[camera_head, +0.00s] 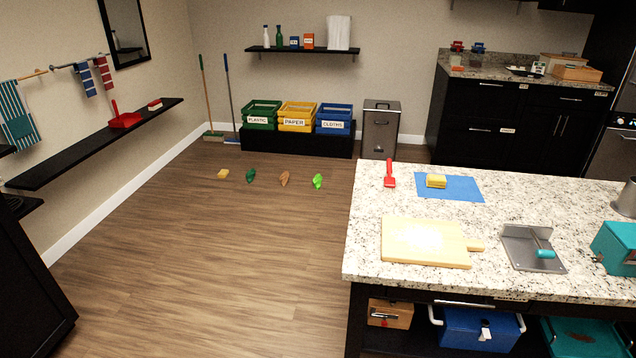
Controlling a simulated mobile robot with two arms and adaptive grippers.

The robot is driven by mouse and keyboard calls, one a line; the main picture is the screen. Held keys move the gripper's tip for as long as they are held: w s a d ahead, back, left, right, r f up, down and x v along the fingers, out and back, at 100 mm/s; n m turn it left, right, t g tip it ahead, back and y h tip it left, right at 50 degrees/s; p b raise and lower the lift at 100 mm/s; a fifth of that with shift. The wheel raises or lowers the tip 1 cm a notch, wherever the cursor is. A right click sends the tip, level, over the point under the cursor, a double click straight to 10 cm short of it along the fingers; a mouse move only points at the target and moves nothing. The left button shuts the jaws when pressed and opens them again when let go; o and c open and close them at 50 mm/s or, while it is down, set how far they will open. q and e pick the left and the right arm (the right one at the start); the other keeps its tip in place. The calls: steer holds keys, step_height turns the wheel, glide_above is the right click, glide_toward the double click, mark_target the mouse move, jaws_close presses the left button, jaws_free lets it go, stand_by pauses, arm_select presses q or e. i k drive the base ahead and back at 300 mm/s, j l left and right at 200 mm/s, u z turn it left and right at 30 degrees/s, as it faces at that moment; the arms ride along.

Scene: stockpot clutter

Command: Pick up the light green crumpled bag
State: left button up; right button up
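A small light green crumpled bag (318,181) lies on the wooden floor in the middle of the room. To its left in the same row lie a brown crumpled bag (284,178), a dark green crumpled item (250,175) and a small yellow item (223,174). They lie apart from each other. Neither of my grippers shows in the head view.
Bins labelled plastic (262,114), paper (297,116) and cloths (333,119) stand on a low black bench behind the row. A grey bin (380,128) stands beside them. A granite-topped island (360,235) fills the right. The floor (200,270) at left front is clear.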

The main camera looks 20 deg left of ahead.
mark_target(317, 181)
steer(key=i+j+u, duration=0.45)
steer(key=j, duration=0.3)
steer(key=i+j+u, duration=0.4)
steer(key=i+j, duration=0.15)
steer(key=i+j+u, duration=0.45)
steer(key=i, duration=0.2)
steer(key=i+l+z, duration=0.1)
steer(key=i+z, duration=0.3)
steer(key=i, duration=0.35)
steer(key=i+j+z, duration=0.15)
steer(key=i+z, duration=0.25)
steer(key=i, duration=0.4)
steer(key=i+z, duration=0.15)
steer(key=i, duration=0.45)
steer(key=i+z, duration=0.2)
steer(key=i, duration=0.35)
steer(key=i+j+z, duration=0.15)
steer(key=i, duration=0.4)
steer(key=i+l+u, duration=0.35)
steer(key=i, duration=0.3)
steer(key=i+l+u, duration=0.35)
steer(key=i+l, duration=0.25)
